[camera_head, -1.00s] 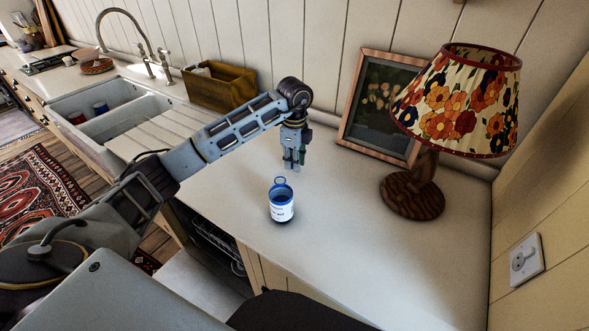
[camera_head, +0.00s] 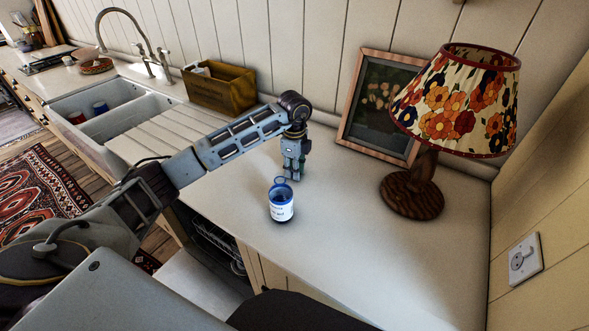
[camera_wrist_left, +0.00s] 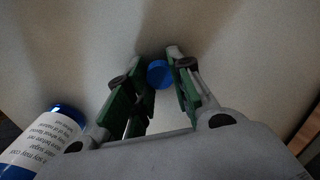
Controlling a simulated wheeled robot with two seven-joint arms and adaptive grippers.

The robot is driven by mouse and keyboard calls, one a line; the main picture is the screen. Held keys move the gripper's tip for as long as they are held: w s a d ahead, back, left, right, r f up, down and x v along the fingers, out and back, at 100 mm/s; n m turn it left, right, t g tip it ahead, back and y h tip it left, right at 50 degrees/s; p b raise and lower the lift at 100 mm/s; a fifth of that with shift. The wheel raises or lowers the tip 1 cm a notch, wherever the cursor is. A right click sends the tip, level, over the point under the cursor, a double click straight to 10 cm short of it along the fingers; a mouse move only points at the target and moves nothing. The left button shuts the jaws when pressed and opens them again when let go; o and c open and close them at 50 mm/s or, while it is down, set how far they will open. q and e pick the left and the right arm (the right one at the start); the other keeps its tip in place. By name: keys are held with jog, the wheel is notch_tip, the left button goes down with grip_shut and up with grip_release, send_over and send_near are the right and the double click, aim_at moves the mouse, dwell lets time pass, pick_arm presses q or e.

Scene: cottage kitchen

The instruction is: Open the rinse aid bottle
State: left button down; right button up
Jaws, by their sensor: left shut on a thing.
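The rinse aid bottle (camera_head: 281,211) is white with a blue top and stands upright on the counter in the head view. A small blue ring shape (camera_head: 279,181) shows at its far rim; I cannot tell whether it is attached. My left gripper (camera_head: 291,178) points down just behind the bottle. In the left wrist view its fingers (camera_wrist_left: 160,72) are shut on a round blue cap (camera_wrist_left: 158,75) near the tips. The labelled bottle (camera_wrist_left: 38,148) shows at the lower left there, apart from the fingers. My right gripper is out of view.
A flowered lamp (camera_head: 414,195) and a picture frame (camera_head: 349,135) stand on the right. A wooden box (camera_head: 225,92) and the sink (camera_head: 130,112) are on the left. The counter (camera_head: 340,235) is clear in front of the lamp.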

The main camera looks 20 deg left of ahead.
pick_arm(q)
jog(key=shift+f, duration=0.1)
jog(key=c, duration=1.3)
grip_release()
jog(key=shift+o, duration=0.2)
jog(key=shift+r, duration=0.85)
notch_tip(320, 180, up, 11)
jog(key=shift+f, duration=0.2)
